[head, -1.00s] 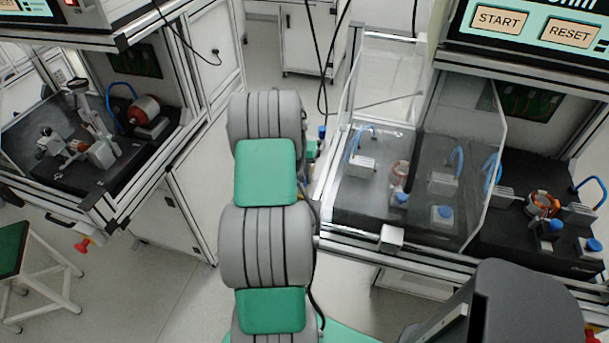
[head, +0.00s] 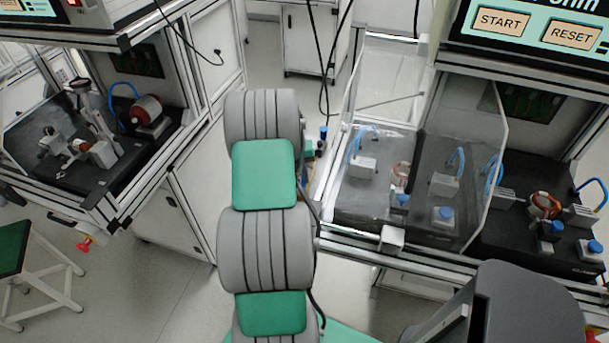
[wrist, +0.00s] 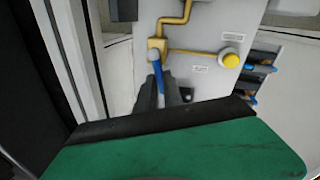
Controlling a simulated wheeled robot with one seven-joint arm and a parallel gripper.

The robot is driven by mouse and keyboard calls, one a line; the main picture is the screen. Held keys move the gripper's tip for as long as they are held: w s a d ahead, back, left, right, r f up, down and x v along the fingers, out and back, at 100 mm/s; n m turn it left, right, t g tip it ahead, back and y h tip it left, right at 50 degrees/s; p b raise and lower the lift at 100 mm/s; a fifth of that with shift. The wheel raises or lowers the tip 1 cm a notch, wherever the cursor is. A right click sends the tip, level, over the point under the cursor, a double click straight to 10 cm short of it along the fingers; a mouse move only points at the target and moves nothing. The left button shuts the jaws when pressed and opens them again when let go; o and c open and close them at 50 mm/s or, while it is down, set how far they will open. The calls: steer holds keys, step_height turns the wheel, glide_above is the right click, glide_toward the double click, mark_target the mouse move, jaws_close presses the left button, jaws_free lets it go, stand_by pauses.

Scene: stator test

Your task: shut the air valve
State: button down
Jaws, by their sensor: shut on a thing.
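In the wrist view, the air valve (wrist: 157,47) sits on yellow piping on a light grey panel. Its blue lever (wrist: 160,80) hangs down from the valve body, roughly in line with the vertical pipe and tilted slightly. My gripper (wrist: 163,91) is shut on the blue lever, with a dark finger on each side. The lever's lower end is hidden between the fingers. In the head view the valve and gripper are hidden behind my arm.
Blue-and-dark parts (wrist: 259,70) stick out at the panel's right edge. In the head view, a test bench with a clear guard (head: 415,190) stands close right of my arm; another bench (head: 80,150) stands left.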

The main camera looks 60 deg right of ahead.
steer(key=n, duration=0.3)
steer(key=shift+w+a+r, duration=0.1)
steer(key=shift+w+a, duration=0.2)
steer(key=shift+w, duration=0.1)
steer(key=n, duration=0.1)
steer(key=a+n, duration=0.1)
steer(key=n, duration=0.1)
steer(key=n+t+h, duration=0.1)
steer(key=shift+w+a, duration=0.15)
steer(key=shift+w, duration=0.2)
steer(key=n, duration=0.2)
steer(key=a+n, duration=0.1)
steer(key=n, duration=0.1)
steer(key=shift+w+a+t, duration=0.1)
steer(key=shift+t, duration=0.2)
steer(key=shift+a+n+t, duration=0.2)
steer(key=shift+a+n, duration=0.1)
steer(key=shift+n, duration=0.6)
steer(key=shift+a+n+t, duration=0.2)
steer(key=shift+a+n, duration=0.05)
steer(key=shift+n, duration=0.65)
steer(key=c, duration=1.5)
jaws_free()
steer(key=r, duration=0.2)
steer(key=a+r, duration=0.1)
steer(key=r, duration=0.4)
steer(key=shift+s+a+r+b, duration=0.2)
steer(key=shift+a+r+b, duration=0.05)
steer(key=shift+a+b, duration=0.05)
